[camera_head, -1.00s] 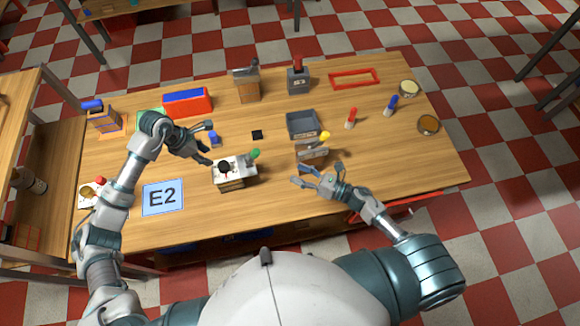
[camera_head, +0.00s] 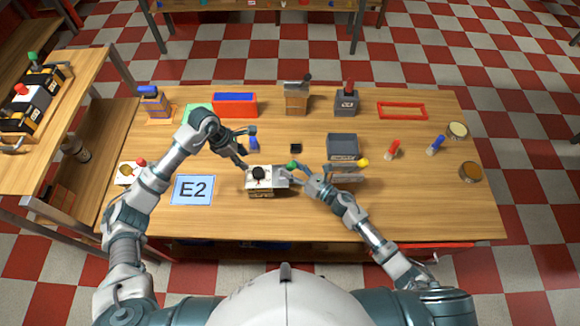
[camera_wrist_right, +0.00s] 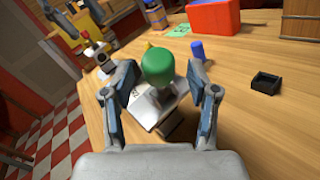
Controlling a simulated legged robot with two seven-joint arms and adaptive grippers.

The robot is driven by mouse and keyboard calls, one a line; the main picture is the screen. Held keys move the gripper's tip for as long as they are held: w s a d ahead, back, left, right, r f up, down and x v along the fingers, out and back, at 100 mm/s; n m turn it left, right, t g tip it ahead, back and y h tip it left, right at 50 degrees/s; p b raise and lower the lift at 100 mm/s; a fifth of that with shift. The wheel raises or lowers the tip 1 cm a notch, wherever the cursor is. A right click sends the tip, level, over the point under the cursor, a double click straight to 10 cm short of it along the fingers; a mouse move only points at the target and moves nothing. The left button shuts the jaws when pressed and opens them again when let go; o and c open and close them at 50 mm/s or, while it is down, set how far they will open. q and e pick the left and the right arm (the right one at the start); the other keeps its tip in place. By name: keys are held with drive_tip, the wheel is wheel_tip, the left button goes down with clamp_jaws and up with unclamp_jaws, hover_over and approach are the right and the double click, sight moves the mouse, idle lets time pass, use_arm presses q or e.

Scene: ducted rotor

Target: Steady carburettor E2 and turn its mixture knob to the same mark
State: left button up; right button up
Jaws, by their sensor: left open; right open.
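A small carburettor (camera_head: 262,190) with a white top stands right of the blue E2 card (camera_head: 193,190). It has a black round part (camera_head: 258,172) on top and a green knob (camera_head: 292,166) at its right end. My right gripper (camera_head: 297,174) is open at that right end. In the right wrist view the green knob (camera_wrist_right: 158,68) sits between the two open fingers, with gaps on both sides. My left gripper (camera_head: 245,153) is open just behind and left of the carburettor, apparently empty. Whether its lower finger touches the carburettor cannot be told.
A similar unit with a yellow knob (camera_head: 363,162) stands right, partly behind my right arm. A grey tray (camera_head: 342,147), a blue cylinder (camera_head: 254,143) and a small black box (camera_head: 296,148) are close by. A white piece with a red knob (camera_head: 141,163) is left. The front right table is clear.

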drive_tip(key=shift+w+a, duration=0.45)
drive_tip(key=shift+a, duration=0.05)
clamp_jaws()
idle(0.8)
